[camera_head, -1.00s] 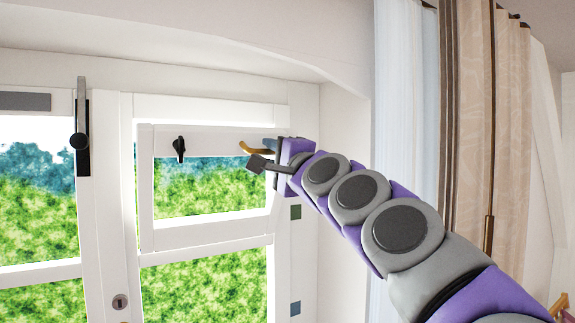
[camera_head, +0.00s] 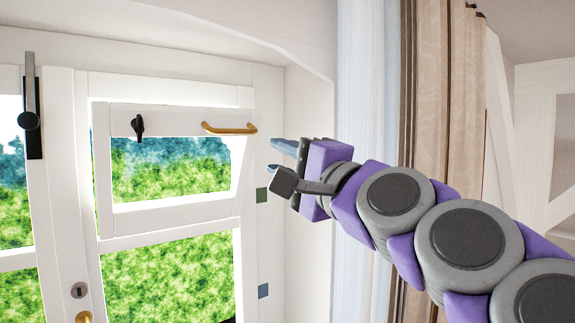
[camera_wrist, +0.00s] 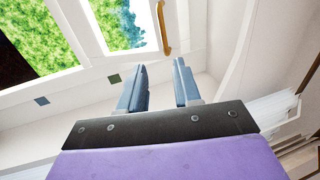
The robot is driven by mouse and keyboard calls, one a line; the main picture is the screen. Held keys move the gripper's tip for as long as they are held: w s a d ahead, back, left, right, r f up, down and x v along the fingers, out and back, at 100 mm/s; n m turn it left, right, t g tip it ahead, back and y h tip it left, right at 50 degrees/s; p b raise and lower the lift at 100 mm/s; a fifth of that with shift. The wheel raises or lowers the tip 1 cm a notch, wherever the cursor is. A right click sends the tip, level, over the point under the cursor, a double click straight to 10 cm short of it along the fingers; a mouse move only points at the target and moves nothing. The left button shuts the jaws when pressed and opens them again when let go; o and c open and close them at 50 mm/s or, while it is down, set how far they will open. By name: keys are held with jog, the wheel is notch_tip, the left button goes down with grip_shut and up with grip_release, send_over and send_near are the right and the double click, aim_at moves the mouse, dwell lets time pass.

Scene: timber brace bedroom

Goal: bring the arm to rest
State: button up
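My gripper (camera_head: 275,157) is at the end of my purple and grey arm, in front of the white wall to the right of the window. In the wrist view its two blue-grey fingers (camera_wrist: 160,85) stand apart with nothing between them, so it is open and empty. A brass handle (camera_head: 229,128) on the top rail of the small window sash is to the left of the fingertips and apart from them. The handle also shows in the wrist view (camera_wrist: 163,28), beyond the fingers.
The small sash (camera_head: 108,190) carries a black latch (camera_head: 138,127). A tall black and grey lever (camera_head: 31,118) is on the frame at left. A pale sheer curtain (camera_head: 362,150) and a beige curtain (camera_head: 446,100) hang behind my arm. White timber (camera_head: 535,140) stands at right.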

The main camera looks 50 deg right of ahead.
jog(key=shift+s+a+f, duration=0.15)
jog(key=shift+s, duration=0.2)
dwell(0.4)
jog(key=w+a+f+n+g+y+b, duration=0.25)
jog(key=w+a+f+n, duration=0.2)
jog(key=a+f, duration=0.35)
jog(key=w+a+f+n+g+y+b, duration=0.15)
jog(key=w+a+f+n+y, duration=0.35)
jog(key=f, duration=0.5)
jog(key=a+f+n+g+b, duration=0.1)
jog(key=a+f+n+g, duration=0.2)
jog(key=f, duration=0.5)
jog(key=a+f+g, duration=0.3)
jog(key=a+f, duration=0.2)
jog(key=f, duration=0.2)
jog(key=s+a+f+n+g+b, duration=0.1)
jog(key=s+a+f+n+g, duration=0.15)
jog(key=f, duration=0.55)
jog(key=s+a+f+n+g+b, duration=0.1)
jog(key=s+a+f+n+g, duration=0.15)
jog(key=f, duration=0.55)
jog(key=s+f+n+g+h+b, duration=0.2)
jog(key=s+f+g, duration=0.4)
jog(key=s+f, duration=0.6)
jog(key=shift+s+d+n+g+b, duration=0.3)
jog(key=shift+s+d+n, duration=0.05)
jog(key=shift+s+n, duration=0.55)
